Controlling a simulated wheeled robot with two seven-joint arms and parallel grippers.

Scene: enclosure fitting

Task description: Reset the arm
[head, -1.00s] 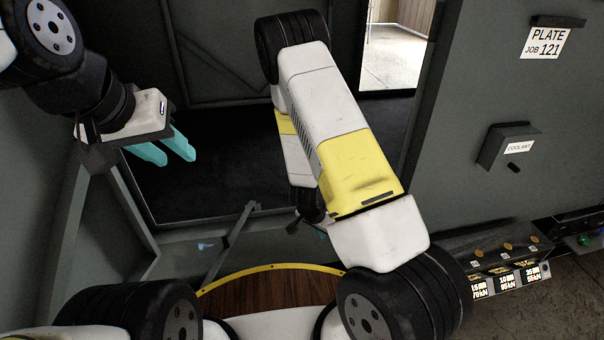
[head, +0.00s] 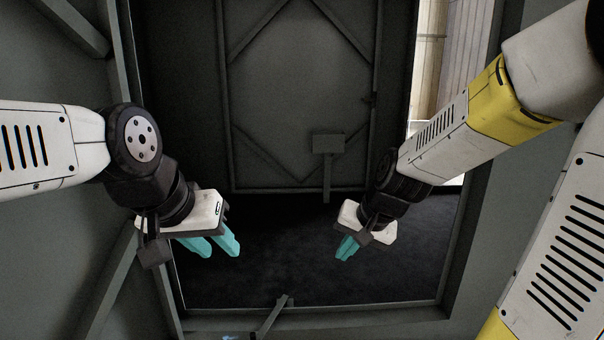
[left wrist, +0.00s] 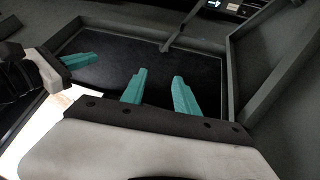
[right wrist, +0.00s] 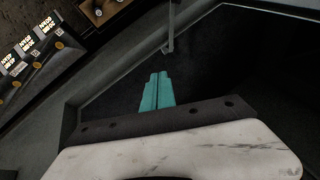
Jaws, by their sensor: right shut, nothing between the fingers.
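My left gripper (head: 218,246) hangs at the left of the opening in the head view, its teal fingers pointing down and to the right. In the left wrist view its two fingers (left wrist: 157,88) stand apart with nothing between them, so it is open and empty. My right gripper (head: 345,248) hangs to the right of it, over the dark floor of the enclosure. In the right wrist view its teal fingers (right wrist: 158,90) are together and hold nothing. The right gripper also shows at the left of the left wrist view (left wrist: 80,61). The two grippers are apart.
A grey frame (head: 330,318) surrounds the dark enclosure floor (head: 290,275). A slanted grey bar (head: 272,316) rises at its front edge. A grey post with a flat plate (head: 328,144) stands at the back. A panel with lit displays (right wrist: 30,55) shows in the right wrist view.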

